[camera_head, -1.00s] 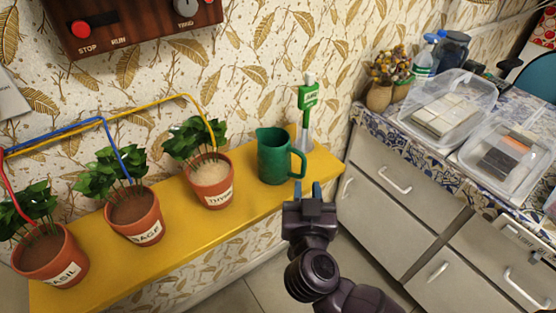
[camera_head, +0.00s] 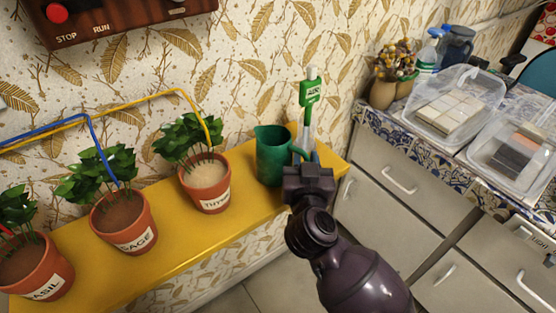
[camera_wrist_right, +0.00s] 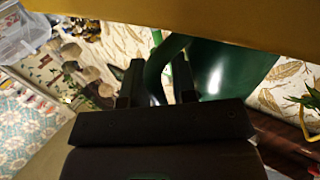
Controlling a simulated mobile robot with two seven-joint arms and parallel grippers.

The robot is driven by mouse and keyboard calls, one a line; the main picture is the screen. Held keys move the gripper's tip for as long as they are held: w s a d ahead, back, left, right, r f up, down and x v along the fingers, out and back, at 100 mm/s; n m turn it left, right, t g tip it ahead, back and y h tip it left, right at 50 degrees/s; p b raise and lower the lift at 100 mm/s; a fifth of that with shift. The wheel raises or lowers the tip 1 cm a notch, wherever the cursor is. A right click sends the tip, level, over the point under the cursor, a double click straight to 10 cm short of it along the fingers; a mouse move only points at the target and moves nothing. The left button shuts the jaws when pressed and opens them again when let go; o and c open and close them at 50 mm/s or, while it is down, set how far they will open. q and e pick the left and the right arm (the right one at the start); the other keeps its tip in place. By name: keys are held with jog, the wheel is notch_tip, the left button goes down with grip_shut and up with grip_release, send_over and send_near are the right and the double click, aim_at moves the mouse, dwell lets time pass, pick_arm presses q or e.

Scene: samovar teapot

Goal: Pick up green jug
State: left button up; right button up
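The green jug (camera_head: 271,158) stands upright on the yellow shelf (camera_head: 245,212), its handle towards the right. My right gripper (camera_head: 304,157) is at the handle and covers part of it. In the right wrist view, the picture is upside down; the jug body (camera_wrist_right: 232,66) is at upper right. Its curved handle (camera_wrist_right: 158,62) lies between the two dark fingers of my right gripper (camera_wrist_right: 157,84). The fingers are apart, with gaps visible beside the handle, so the gripper looks open. My left gripper is not in view.
A thyme pot (camera_head: 207,186) stands left of the jug, with a sage pot (camera_head: 124,222) and a basil pot (camera_head: 35,268) beyond. A green-labelled bottle (camera_head: 308,112) stands behind the gripper. Drawers (camera_head: 405,195) are at right.

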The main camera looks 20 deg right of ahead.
jog(key=shift+c, duration=0.3)
grip_shut()
jog(key=shift+r, duration=0.2)
